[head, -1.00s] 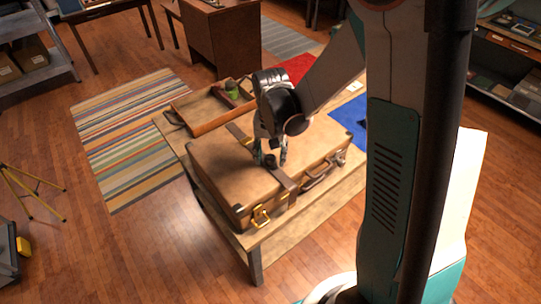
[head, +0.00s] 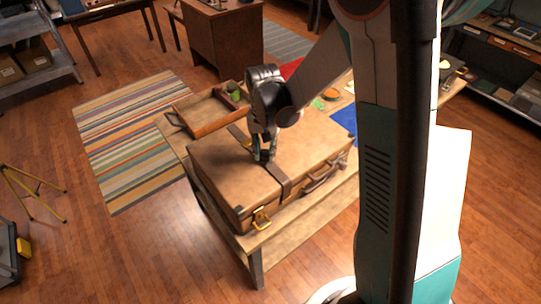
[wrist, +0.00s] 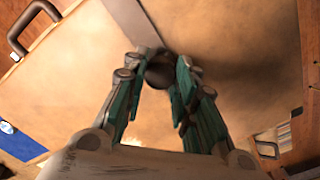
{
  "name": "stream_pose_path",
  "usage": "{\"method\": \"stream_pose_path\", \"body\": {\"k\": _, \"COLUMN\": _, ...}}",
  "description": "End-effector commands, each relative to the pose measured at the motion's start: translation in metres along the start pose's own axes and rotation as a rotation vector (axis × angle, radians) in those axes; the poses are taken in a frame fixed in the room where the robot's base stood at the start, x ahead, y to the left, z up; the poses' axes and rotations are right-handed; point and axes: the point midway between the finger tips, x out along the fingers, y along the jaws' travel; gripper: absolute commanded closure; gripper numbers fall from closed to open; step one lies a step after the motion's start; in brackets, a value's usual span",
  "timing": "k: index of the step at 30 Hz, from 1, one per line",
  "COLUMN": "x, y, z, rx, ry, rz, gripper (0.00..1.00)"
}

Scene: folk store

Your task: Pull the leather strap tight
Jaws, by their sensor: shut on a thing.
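A brown suitcase (head: 225,172) lies closed on a wooden table (head: 290,235). A dark leather strap (head: 280,180) runs across its lid and over the front edge. The strap also shows in the wrist view (wrist: 130,22), running from the upper edge to my fingers. My gripper (head: 263,155) is low over the middle of the lid, in line with the strap. In the wrist view my gripper (wrist: 160,75) is shut on a dark rounded piece (wrist: 160,70) at the strap's near end. The fingers hide how this piece joins the strap.
An open wooden tray (head: 200,130) with a green item (head: 235,92) stands behind the suitcase. A brass latch (head: 261,217) and a carrying handle (head: 322,177) sit on the suitcase's front. A blue sheet (head: 344,119) lies at the table's right. Floor is clear in front.

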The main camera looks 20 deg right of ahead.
Motion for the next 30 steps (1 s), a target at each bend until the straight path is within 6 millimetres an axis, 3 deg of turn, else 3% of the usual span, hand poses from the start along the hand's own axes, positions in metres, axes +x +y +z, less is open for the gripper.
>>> {"method": "stream_pose_path", "body": {"k": 7, "x": 0.000, "y": -0.004, "z": -0.003, "rx": 0.000, "ry": 0.006, "rz": -0.005, "gripper": 1.00}}
{"method": "stream_pose_path", "body": {"k": 8, "x": 0.000, "y": -0.004, "z": -0.004, "rx": 0.000, "ry": 0.006, "rz": -0.006, "gripper": 0.72}}
{"method": "stream_pose_path", "body": {"k": 11, "x": 0.000, "y": -0.004, "z": -0.004, "rx": 0.000, "ry": 0.006, "rz": -0.006, "gripper": 0.52}}
{"method": "stream_pose_path", "body": {"k": 23, "x": -0.004, "y": -0.003, "z": -0.003, "rx": 0.001, "ry": 0.004, "rz": -0.004, "gripper": 0.52}}
{"method": "stream_pose_path", "body": {"k": 30, "x": -0.040, "y": -0.002, "z": -0.002, "rx": 0.000, "ry": 0.004, "rz": -0.004, "gripper": 0.52}}
